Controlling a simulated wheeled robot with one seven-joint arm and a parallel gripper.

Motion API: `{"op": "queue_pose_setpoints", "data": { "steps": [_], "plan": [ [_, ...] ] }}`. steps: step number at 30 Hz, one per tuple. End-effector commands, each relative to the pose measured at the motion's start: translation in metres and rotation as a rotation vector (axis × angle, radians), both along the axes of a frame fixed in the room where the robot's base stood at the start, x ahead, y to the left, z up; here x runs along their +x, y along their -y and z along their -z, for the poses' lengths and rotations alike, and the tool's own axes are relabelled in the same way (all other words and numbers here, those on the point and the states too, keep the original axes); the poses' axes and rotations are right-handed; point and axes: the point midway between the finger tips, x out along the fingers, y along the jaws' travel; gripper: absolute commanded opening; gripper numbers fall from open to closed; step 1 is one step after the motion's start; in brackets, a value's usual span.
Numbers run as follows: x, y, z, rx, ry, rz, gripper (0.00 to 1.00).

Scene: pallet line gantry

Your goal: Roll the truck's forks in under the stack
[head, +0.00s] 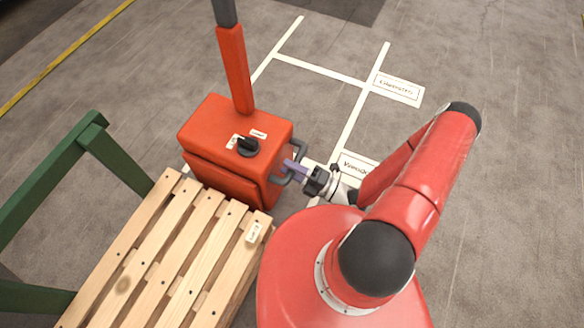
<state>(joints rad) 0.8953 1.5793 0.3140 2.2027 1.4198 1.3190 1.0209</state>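The truck (222,140) is an orange-red box body with an upright orange tiller and a black knob on top. It stands close against the far end of the stack. The stack (165,262) shows as a slatted wooden pallet top with a small white label, at lower left. The truck's forks are not visible. A grey bar handle (299,147) sits on the truck's right side. My gripper (288,168) is at this handle, its pale purple fingers overlapping the bar. Whether the fingers are closed around it is too small to tell.
A green metal frame (118,160) stands left of the stack, close to it. White floor lines (318,70) mark bays behind the truck, with labelled floor plates (397,88) to the right. A yellow line (68,52) crosses the upper left. The floor at right is clear.

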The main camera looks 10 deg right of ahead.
Motion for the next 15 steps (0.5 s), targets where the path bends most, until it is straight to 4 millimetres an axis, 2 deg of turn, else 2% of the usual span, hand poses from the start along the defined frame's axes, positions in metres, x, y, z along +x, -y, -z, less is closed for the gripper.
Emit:
{"op": "queue_pose_setpoints", "data": {
  "steps": [8,15],
  "plan": [
    [-0.001,0.004,0.001,-0.002,0.0,0.003,0.41],
    [-0.02,0.031,0.009,-0.003,-0.001,0.005,0.41]
  ]
}}
